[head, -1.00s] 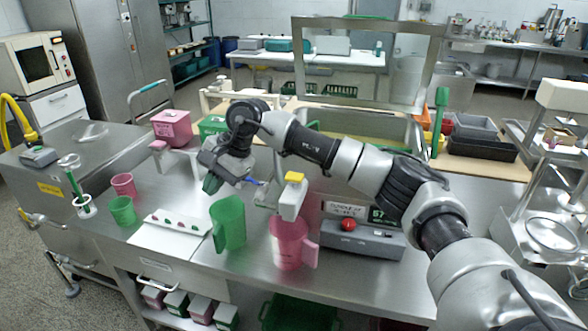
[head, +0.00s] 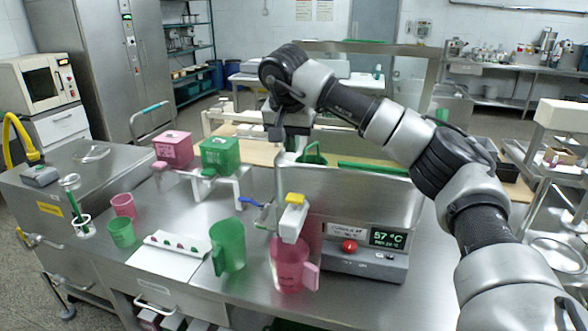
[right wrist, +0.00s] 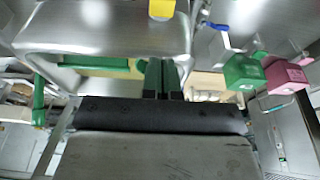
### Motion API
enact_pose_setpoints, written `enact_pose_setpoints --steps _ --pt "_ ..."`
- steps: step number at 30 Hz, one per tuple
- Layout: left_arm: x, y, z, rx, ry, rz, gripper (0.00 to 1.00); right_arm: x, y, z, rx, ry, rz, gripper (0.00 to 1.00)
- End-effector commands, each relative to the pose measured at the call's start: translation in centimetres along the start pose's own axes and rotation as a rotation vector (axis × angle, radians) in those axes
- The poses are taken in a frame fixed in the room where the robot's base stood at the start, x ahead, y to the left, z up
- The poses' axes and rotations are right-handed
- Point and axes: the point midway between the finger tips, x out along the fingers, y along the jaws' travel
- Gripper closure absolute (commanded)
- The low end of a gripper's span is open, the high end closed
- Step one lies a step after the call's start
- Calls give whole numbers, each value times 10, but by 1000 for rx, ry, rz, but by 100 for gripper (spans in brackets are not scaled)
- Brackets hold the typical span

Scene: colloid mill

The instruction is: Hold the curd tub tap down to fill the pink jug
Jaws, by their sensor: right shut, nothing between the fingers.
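The pink jug (head: 288,268) stands on the steel counter below a white tap (head: 293,220) with a yellow top (head: 295,198). This tap is on the front of a steel tub (head: 345,195). A blue lever (head: 250,202) sticks out left of it; the yellow top (right wrist: 162,8) and blue lever (right wrist: 215,27) also show in the right wrist view. My right gripper (head: 287,150) is above the steel tub's left end, apart from the tap and jug. Its green fingers (right wrist: 161,75) are shut and empty. My left gripper is out of view.
A green jug (head: 228,247) stands left of the pink one. A control box (head: 365,262) reading 57 °C is at right. A white board (head: 180,252) lies at left.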

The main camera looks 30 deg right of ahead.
Motion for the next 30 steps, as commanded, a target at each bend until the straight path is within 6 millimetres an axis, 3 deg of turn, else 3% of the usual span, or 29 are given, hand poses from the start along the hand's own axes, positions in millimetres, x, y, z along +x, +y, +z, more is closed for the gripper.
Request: enact_pose_setpoints --steps 18,24,30 --pt "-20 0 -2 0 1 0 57 113 1 6 0 -2 1 100" --pt "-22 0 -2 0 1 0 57 130 0 11 0 -1 1 100" --pt "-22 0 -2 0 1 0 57 132 0 12 0 -1 -1 100"
